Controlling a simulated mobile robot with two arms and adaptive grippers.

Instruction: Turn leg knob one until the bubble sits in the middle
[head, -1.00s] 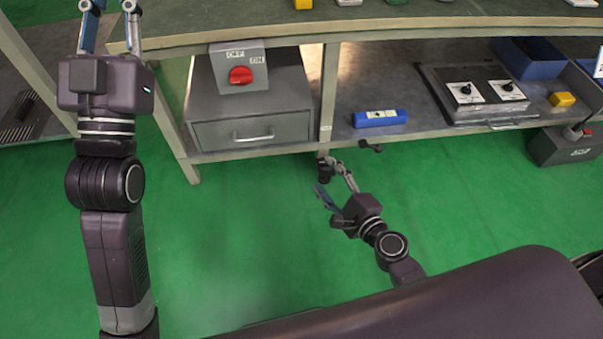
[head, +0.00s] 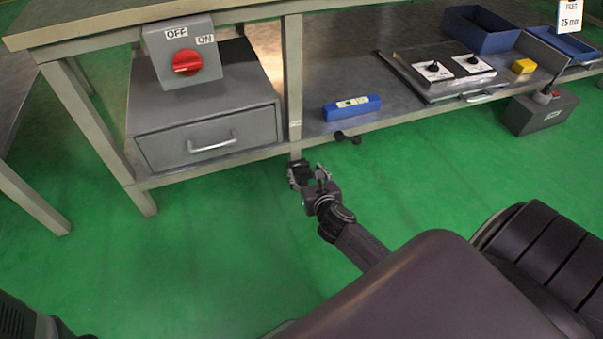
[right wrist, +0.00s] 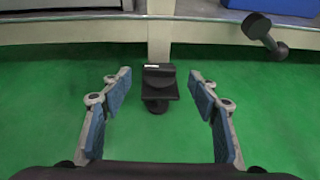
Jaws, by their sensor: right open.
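The black leg knob (right wrist: 158,88) is at the foot of the bench's middle leg (head: 294,85). In the right wrist view it sits centred between my open fingers. My right gripper (right wrist: 159,82) is open with its blue-padded fingers on either side, and no contact with the knob shows. In the head view the right gripper (head: 309,174) is low at that leg and partly hides the knob. The blue spirit level (head: 352,106) lies on the lower shelf. Its bubble is too small to read. My left gripper is out of view.
A second black knob-like part (head: 347,137) sticks out at the shelf's front edge, right of the leg. A grey switch box (head: 185,50) with a red knob stands above a drawer unit (head: 205,125). A grey box (head: 540,110) stands at right. Green floor in front is clear.

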